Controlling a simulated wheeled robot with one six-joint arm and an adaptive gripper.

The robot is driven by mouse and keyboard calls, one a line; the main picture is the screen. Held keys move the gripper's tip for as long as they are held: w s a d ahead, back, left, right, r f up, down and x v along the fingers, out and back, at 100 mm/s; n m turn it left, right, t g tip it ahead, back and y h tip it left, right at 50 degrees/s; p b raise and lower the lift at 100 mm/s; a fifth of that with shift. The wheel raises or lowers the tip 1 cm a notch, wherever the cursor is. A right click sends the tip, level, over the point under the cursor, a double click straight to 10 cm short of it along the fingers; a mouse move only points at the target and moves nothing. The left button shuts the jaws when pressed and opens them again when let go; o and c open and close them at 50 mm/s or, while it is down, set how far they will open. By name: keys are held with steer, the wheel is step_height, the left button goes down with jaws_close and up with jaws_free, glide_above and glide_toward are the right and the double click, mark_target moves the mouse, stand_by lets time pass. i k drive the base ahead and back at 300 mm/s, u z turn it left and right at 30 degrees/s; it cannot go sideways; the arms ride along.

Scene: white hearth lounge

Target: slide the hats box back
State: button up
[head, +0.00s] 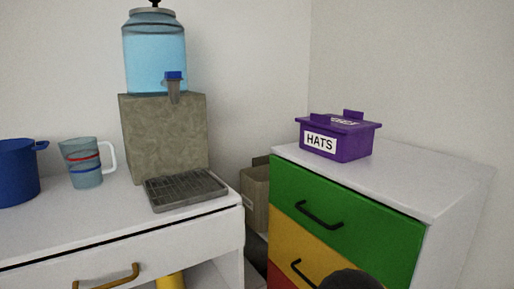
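The hats box (353,146) is a purple lidded box with a white label reading HATS on its front. It sits on the white top of a dresser (433,182), toward the left and back of that top, close to the wall. Its lid is on and has a raised handle piece. A dark rounded shape shows at the bottom edge in front of the dresser; I cannot tell what it is. My gripper is not recognisable in the head view.
The dresser has green, yellow and red drawers with black handles. A white counter (90,222) at left holds a blue pot (18,172), a clear jug (82,163), a drip tray (186,189) and a water dispenser (155,60) on a stone block. A cardboard box (256,195) stands between the furniture.

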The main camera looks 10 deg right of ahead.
mark_target(339, 148)
steer(key=z, duration=1.4)
steer(key=k, duration=0.75)
steer(key=u, duration=0.55)
